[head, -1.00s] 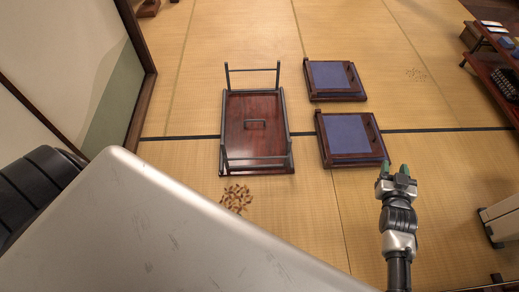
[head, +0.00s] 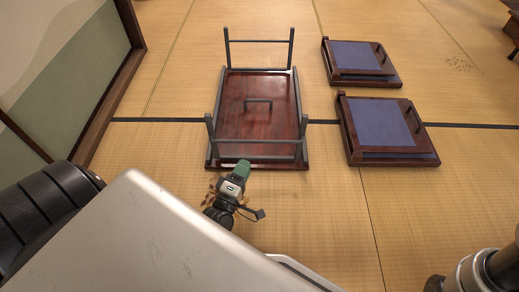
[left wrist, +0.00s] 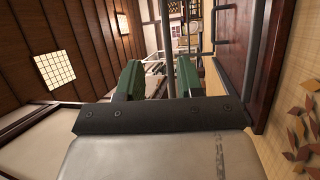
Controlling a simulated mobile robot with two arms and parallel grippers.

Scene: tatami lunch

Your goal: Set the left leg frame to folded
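A dark red table (head: 240,95) lies upside down on the tatami in the head view. Its far leg frame (head: 260,41) stands up at the far end. Its near leg frame (head: 258,141) also appears to stand up, at the near end; which is the left one is not clear. My left gripper (head: 243,166) is just in front of the near end, beside the near frame. In the left wrist view its green fingers (left wrist: 173,80) are apart, and no object is visibly clamped; grey bars show beyond them. My right gripper is out of view; only part of an arm shows at bottom right.
Two low dark wood pieces with blue tops, a far one (head: 357,57) and a near one (head: 383,123), lie right of the table. Brown leaf-like scraps (left wrist: 300,127) lie on the floor near my left gripper. A wall panel (head: 65,60) stands at left. Tatami in front is mostly clear.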

